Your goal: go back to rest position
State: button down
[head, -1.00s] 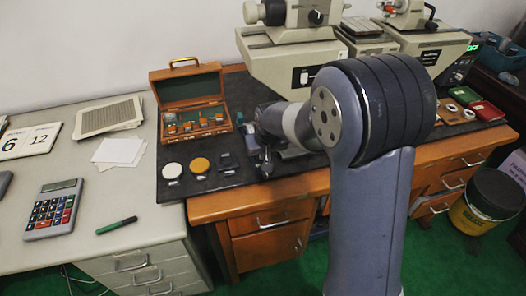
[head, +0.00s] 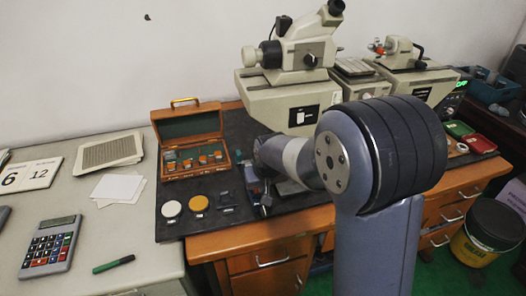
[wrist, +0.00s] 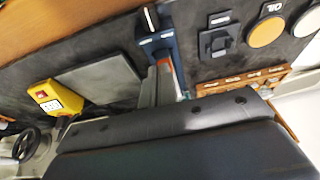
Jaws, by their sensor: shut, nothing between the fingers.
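My gripper shows at the bottom of the wrist view as a large dark body, with its narrow grey fingers (wrist: 158,86) shut and empty. The fingers appear over the dark mat (wrist: 100,40), beside a blue stand (wrist: 160,42) with a pale upright pin. I cannot tell from this view whether they touch the stand. In the head view my arm reaches left over the bench and its wrist end is low at the mat's front part. My own arm hides much of the gripper there.
An open wooden case (head: 188,142) stands left of my arm, with a white disc (head: 171,209) and a yellow disc (head: 199,203) in front. A microscope (head: 295,85) stands behind. The desk with the calculator (head: 50,243) is at left.

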jog(key=b+x, duration=0.2)
jog(key=x, duration=0.2)
jog(key=shift+s+f, duration=0.15)
jog(key=shift+f, duration=0.1)
jog(key=shift+w+r, duration=0.3)
jog(key=shift+w, duration=0.1)
jog(key=shift+w+a+p, duration=0.2)
jog(key=shift+w+p, duration=0.1)
jog(key=shift+w, duration=0.2)
jog(key=shift+s, duration=0.1)
